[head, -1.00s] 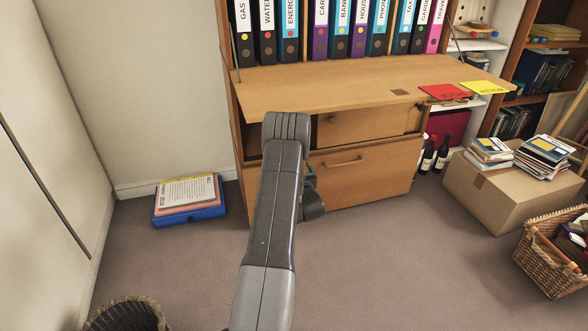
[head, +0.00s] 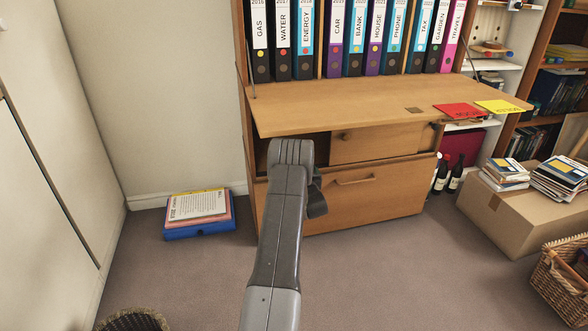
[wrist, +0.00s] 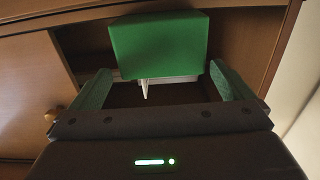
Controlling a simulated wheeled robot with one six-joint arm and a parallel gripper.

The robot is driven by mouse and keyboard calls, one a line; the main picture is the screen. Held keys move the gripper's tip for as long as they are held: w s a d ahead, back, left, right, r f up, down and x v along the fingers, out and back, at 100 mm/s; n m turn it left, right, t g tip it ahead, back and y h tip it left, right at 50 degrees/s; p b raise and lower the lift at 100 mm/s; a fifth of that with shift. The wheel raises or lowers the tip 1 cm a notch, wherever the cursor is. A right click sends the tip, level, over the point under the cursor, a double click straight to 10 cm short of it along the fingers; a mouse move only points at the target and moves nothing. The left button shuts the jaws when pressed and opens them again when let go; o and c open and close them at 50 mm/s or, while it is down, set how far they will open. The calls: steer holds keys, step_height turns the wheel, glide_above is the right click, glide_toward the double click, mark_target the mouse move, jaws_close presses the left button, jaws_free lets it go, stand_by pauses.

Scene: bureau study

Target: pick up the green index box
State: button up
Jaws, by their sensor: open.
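The green index box (wrist: 158,44) shows in the wrist view as a plain green block in a dark wooden compartment. A small white piece hangs at its lower edge. My gripper (wrist: 162,74) is open, with one finger to each side of the box and nothing clamped. I cannot tell how far the fingers reach along its sides. In the head view, my arm reaches to the bureau (head: 345,190) just under its lowered flap, and hides the gripper and the box.
The lowered flap (head: 350,105) overhangs the arm's end. A sliding door (head: 375,147) covers part of the compartment, right of the arm. A blue box file (head: 200,230) with papers lies on the floor at left. A cardboard box (head: 510,220) stands at right. Floor between is clear.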

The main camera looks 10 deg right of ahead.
steer(key=shift+w+a+b, duration=0.15)
steer(key=shift+w+b, duration=0.6)
steer(key=shift+w, duration=1.1)
steer(key=shift+w+a+b, duration=0.15)
steer(key=shift+w+b, duration=0.6)
steer(key=shift+w, duration=1.1)
steer(key=c, duration=1.1)
steer(key=shift+r, duration=0.15)
steer(key=shift+c, duration=0.4)
